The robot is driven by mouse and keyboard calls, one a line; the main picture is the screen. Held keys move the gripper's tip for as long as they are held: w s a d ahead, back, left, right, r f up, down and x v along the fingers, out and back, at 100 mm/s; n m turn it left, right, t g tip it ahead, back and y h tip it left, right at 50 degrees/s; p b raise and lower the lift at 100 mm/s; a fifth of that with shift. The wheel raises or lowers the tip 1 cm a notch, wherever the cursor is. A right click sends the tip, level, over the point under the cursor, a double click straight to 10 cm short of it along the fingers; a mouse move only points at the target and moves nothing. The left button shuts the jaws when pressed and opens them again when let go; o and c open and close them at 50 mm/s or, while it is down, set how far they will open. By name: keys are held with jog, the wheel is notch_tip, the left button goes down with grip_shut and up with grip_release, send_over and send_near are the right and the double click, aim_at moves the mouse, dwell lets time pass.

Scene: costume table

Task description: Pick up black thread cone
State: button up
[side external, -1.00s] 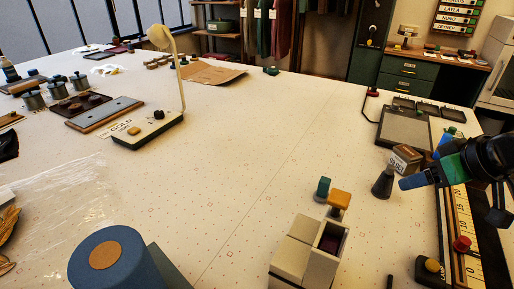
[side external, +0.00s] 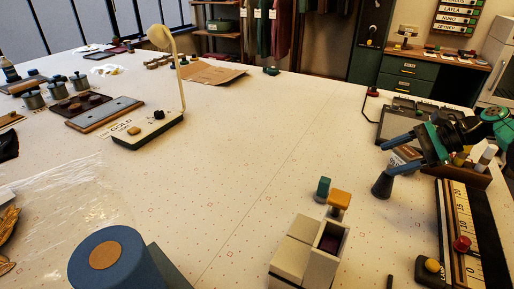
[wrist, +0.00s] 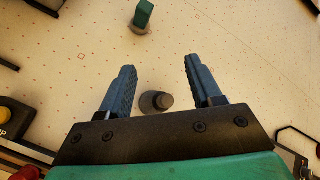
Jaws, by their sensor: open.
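The black thread cone (side external: 382,185) stands upright on the white dotted table at the right of the side view. In the wrist view the cone (wrist: 152,102) shows from above, in the gap between my fingers and nearer the palm than the fingertips. My gripper (side external: 388,158) is open and empty, with its blue fingers pointing left over the cone in the side view. The lower finger overlaps the cone's top there; I cannot tell whether they touch. The open fingers also show in the wrist view (wrist: 159,66).
A green-topped piece (side external: 323,187) stands left of the cone, near a pale box (side external: 305,245) and an orange-topped piece (side external: 339,200). A ruler board (side external: 462,215) with a red knob (side external: 462,243) lies at right. A small block (side external: 405,153) is partly behind my fingers. The table's middle is clear.

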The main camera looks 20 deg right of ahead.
aim_at(377, 181)
jog(key=d+f+m+y, duration=0.1)
jog(key=d+f+m+t+y, duration=0.1)
jog(key=m, duration=0.1)
jog(key=d+f+m+y, duration=0.1)
jog(key=d+m, duration=0.1)
jog(key=shift+w+t, duration=0.2)
jog(key=shift+t, duration=0.1)
jog(key=shift+s+d+f+m+y, duration=0.2)
jog(key=shift+d+f+m+y, duration=0.2)
jog(key=shift+m, duration=0.2)
jog(key=shift+t, duration=0.3)
jog(key=shift+x, duration=2.75)
grip_shut()
